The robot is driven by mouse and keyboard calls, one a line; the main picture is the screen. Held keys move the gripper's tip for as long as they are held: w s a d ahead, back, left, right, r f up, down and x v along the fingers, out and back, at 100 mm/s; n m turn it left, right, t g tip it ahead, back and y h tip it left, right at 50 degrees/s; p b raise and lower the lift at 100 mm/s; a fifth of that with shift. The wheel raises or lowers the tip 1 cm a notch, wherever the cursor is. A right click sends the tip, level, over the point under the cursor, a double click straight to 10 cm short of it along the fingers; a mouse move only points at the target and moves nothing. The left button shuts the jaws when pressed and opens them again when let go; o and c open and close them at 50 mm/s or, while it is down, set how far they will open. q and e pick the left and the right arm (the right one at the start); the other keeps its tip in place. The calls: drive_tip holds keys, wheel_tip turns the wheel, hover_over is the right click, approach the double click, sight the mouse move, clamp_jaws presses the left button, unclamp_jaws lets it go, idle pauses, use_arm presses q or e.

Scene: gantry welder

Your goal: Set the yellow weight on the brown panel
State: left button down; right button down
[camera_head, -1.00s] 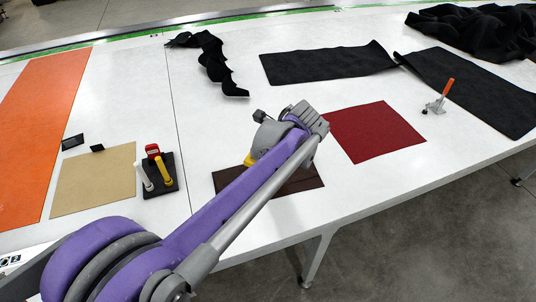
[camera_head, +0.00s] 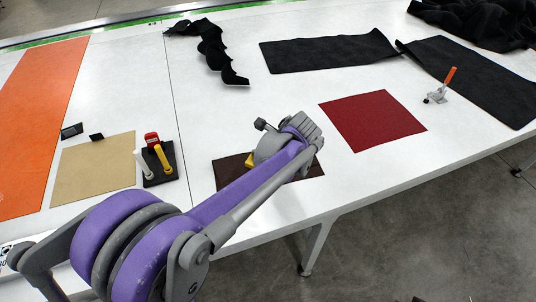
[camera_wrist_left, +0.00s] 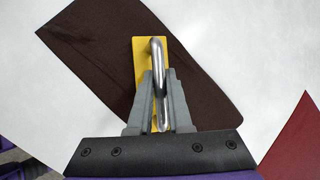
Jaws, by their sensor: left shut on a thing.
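The brown panel (camera_head: 229,170) lies flat on the white table, partly hidden by my left arm in the head view. It fills much of the left wrist view (camera_wrist_left: 95,55). The yellow weight (camera_wrist_left: 138,62) has a silver handle and shows over the brown panel in the wrist view. A small yellow part of it (camera_head: 251,160) shows beside my arm in the head view. My left gripper (camera_wrist_left: 159,88) is shut on the weight's handle. I cannot tell whether the weight touches the panel. My right gripper is not in view.
A dark red panel (camera_head: 373,120) lies right of the brown one. A tan panel (camera_head: 92,168) and a black holder (camera_head: 160,176) with white, yellow and red items stand left. An orange-handled clamp (camera_head: 438,92) and black fabric (camera_head: 325,56) are further back. The table's front edge is close.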

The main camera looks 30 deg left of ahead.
use_arm(q)
drive_tip(key=shift+s+d+f+b, duration=0.1)
drive_tip(key=shift+f+b, duration=0.25)
drive_tip(key=shift+f, duration=0.35)
drive_tip(key=c, duration=0.8)
unclamp_jaws()
drive_tip(key=shift+c, duration=0.2)
drive_tip(key=p+v, duration=0.1)
drive_tip(key=v, duration=1.2)
drive_tip(key=shift+a+r, duration=0.35)
drive_tip(key=shift+a, duration=0.05)
